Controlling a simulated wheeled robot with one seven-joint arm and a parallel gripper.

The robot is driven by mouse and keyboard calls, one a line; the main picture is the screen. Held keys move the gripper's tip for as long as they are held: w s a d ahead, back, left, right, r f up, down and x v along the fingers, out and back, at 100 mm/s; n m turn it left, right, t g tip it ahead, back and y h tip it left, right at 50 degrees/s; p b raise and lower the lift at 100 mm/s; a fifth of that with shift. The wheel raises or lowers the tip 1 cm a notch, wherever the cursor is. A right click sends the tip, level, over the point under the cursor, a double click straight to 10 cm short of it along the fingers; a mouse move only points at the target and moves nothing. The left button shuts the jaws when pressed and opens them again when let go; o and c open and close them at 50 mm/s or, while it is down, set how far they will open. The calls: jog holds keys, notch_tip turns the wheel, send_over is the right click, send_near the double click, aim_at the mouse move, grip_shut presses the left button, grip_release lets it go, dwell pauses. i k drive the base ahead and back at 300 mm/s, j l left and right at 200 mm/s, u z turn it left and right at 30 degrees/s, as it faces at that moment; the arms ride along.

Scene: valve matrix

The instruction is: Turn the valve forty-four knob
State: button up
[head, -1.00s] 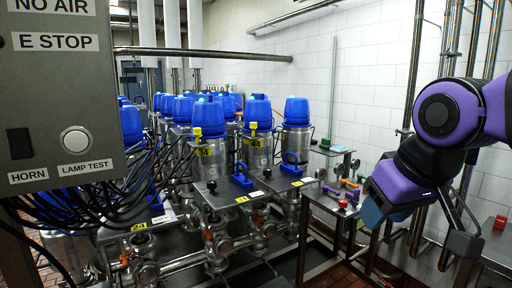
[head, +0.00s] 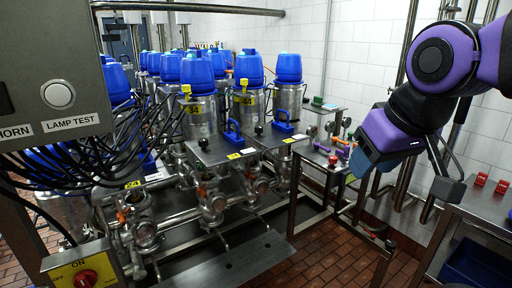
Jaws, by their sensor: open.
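The valve labelled 44 (head: 243,99) is a steel cylinder with a blue cap (head: 249,70), upright near the middle of the head view. A small black ball knob (head: 258,130) shows at its lower front; I cannot tell for sure that it is this valve's knob. My gripper (head: 405,182) hangs below my purple and black arm at the right, open and empty. It is well to the right of valve 44 and touches nothing that I can see.
Valve 34 (head: 195,110) stands left of valve 44, with more blue-capped valves behind. A grey control box (head: 50,65) with cables blocks the left. A small stand with a red knob (head: 332,161) lies between the valves and my gripper. A metal bench (head: 485,210) is at right.

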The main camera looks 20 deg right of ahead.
aim_at(258, 130)
jog(key=i+l, duration=0.1)
jog(key=i, duration=0.45)
jog(key=i+l+z, duration=0.1)
jog(key=i, duration=0.4)
